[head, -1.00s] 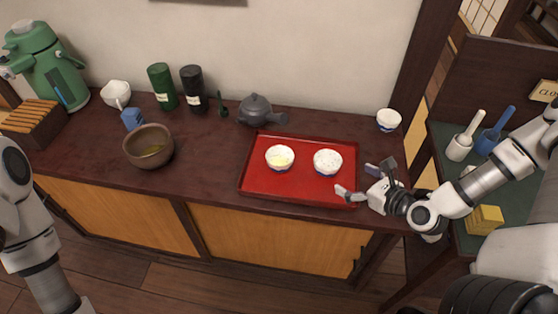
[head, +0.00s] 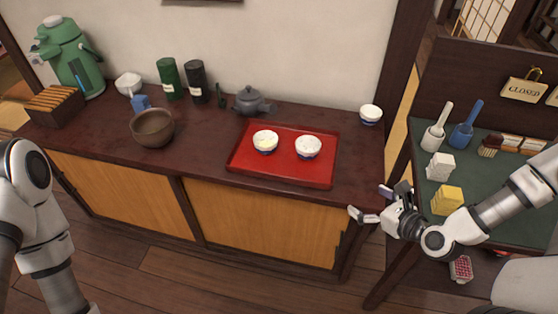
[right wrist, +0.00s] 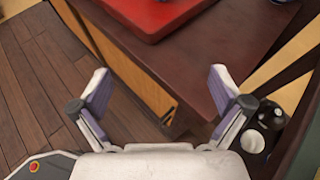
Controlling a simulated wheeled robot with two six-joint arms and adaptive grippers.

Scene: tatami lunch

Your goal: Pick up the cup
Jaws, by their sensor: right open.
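Three small white cups with blue lower parts show in the head view. Two stand upright on the red tray (head: 250,170): a left cup (head: 265,142) holding something pale and a right cup (head: 308,147). A third cup (head: 370,114) stands alone at the counter's back right corner. My right gripper (head: 369,203) is open and empty, off the front right end of the counter and apart from every cup.
The dark counter (head: 205,125) also carries a brown bowl (head: 153,128), a grey teapot (head: 251,102), canisters (head: 195,82) and a green flask (head: 70,55).

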